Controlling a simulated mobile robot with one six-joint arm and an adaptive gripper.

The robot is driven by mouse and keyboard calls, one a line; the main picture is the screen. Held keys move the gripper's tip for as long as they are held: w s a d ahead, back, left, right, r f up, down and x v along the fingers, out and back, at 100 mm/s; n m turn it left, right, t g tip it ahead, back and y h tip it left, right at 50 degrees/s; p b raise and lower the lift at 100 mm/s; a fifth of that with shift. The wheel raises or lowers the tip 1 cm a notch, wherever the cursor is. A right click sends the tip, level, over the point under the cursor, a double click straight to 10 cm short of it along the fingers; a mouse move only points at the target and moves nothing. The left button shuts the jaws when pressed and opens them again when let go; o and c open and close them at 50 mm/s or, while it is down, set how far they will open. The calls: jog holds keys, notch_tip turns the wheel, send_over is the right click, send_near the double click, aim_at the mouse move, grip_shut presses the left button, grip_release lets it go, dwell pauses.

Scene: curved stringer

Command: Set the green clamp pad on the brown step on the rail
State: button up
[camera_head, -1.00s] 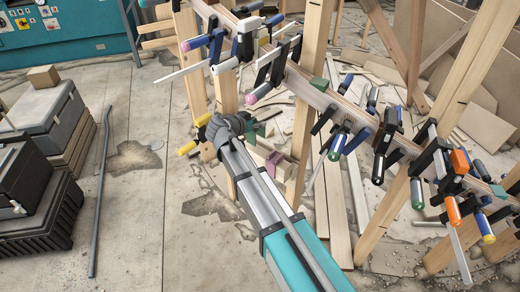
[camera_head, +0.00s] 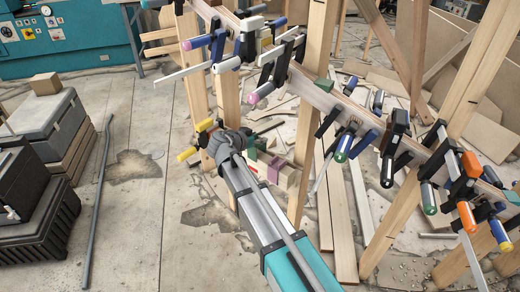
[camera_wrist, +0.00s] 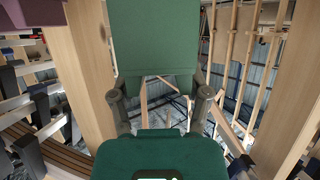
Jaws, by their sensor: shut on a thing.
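My gripper (camera_head: 230,143) is at the middle of the head view, beside the lower part of a wooden post, below the rail (camera_head: 345,105). In the wrist view my gripper (camera_wrist: 161,101) has a finger on each side of a flat green clamp pad (camera_wrist: 154,38) and is shut on it. In the head view a bit of dark green, likely the pad (camera_head: 249,149), shows just right of my gripper, mostly hidden. A different green block (camera_head: 323,85) sits on the rail. I cannot clearly pick out the brown step.
Several clamps, such as a black one (camera_head: 393,147) and an orange one (camera_head: 469,166), crowd the rail. Wooden posts (camera_head: 228,98) stand near my gripper. A purple piece (camera_head: 273,168) is right of it. Floor at left is open, with a metal pipe (camera_head: 97,200).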

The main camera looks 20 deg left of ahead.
aim_at(261, 147)
jog(key=shift+w, duration=0.1)
notch_tip(261, 147, down, 5)
jog(key=b, duration=0.4)
jog(key=shift+r+b, duration=0.2)
jog(key=shift+b, duration=0.15)
jog(key=o, duration=1.3)
jog(key=shift+f, duration=0.1)
